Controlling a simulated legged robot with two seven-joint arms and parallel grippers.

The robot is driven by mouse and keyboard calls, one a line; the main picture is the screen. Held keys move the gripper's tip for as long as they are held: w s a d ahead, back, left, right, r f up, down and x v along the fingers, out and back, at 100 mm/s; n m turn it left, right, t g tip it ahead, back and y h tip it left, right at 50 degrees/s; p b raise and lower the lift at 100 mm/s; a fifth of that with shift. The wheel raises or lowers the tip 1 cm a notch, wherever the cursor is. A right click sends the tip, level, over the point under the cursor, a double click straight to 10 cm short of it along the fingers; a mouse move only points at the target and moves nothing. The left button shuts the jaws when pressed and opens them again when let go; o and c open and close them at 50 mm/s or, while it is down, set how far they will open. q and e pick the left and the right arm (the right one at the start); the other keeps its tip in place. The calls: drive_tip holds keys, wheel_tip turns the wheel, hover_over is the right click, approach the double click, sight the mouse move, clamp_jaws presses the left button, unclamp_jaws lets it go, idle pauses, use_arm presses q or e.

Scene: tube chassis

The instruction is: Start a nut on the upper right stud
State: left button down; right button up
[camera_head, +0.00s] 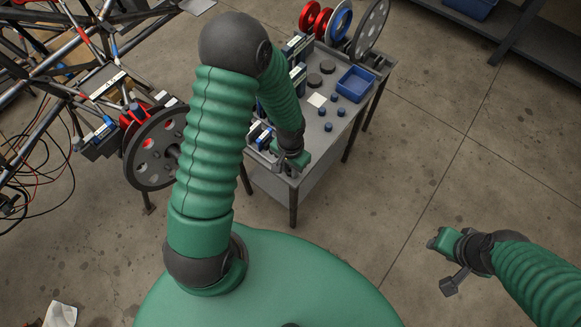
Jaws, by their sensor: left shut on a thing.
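My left gripper (290,164) is low over the front edge of the grey work table (272,183). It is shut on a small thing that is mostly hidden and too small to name. My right gripper (441,241) hangs over bare floor at the right, away from the table; its fingers are too small to read. A dark round disc (145,160) with holes stands on the chassis (60,55) at the left, partly behind my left arm. I cannot make out any stud or nut.
Loose cables lie left. Floor on the right is clear.

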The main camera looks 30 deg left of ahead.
use_arm(q)
wheel_tip(320, 180, up, 2)
drive_tip(key=shift+r+p, duration=0.1)
drive_tip(key=shift+p, duration=0.85)
